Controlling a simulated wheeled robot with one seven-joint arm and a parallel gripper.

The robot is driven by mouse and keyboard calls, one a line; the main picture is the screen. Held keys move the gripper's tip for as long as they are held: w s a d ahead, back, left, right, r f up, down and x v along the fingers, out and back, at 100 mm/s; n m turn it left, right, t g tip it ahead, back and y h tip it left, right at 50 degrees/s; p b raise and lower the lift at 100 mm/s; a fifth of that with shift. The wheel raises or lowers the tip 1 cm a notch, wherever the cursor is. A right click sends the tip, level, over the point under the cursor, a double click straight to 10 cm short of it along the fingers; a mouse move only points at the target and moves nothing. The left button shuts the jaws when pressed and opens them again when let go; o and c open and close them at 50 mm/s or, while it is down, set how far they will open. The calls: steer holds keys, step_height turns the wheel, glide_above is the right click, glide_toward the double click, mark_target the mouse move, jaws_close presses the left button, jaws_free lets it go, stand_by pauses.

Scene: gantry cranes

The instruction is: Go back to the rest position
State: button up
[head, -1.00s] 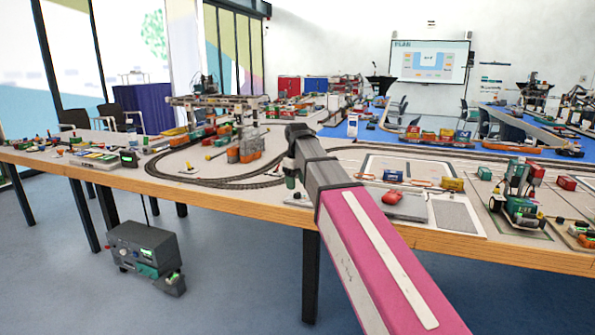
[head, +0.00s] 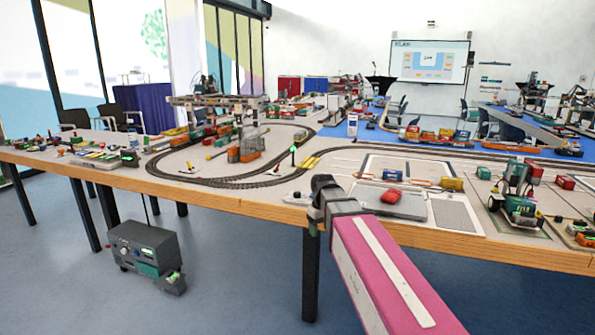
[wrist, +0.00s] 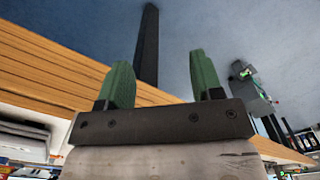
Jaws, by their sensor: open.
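My gripper shows in the wrist view (wrist: 162,85) with its two green fingers spread apart and nothing between them. The table's wooden front edge (wrist: 60,60) runs diagonally behind the fingers, and a dark table leg (wrist: 148,45) shows between them. In the head view my pink and dark grey arm reaches from the bottom right to the table's front edge (head: 260,208). The fingers are hidden behind or below the arm's end there, and I cannot tell whether they touch the edge.
A looped toy track (head: 230,183) lies on the table, with a gantry crane (head: 215,102) at the back left. A dark wheeled machine (head: 140,247) stands on the open blue floor.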

steer(key=s+d+f+m, duration=0.2)
steer(key=s+d+f, duration=0.3)
steer(key=s+f, duration=0.2)
steer(key=s+d+f+m, duration=0.3)
steer(key=s+d+f, duration=0.2)
steer(key=f, duration=0.5)
steer(key=shift+s+d+f+m, duration=0.2)
steer(key=shift+s+f+m, duration=0.1)
steer(key=shift+s, duration=0.65)
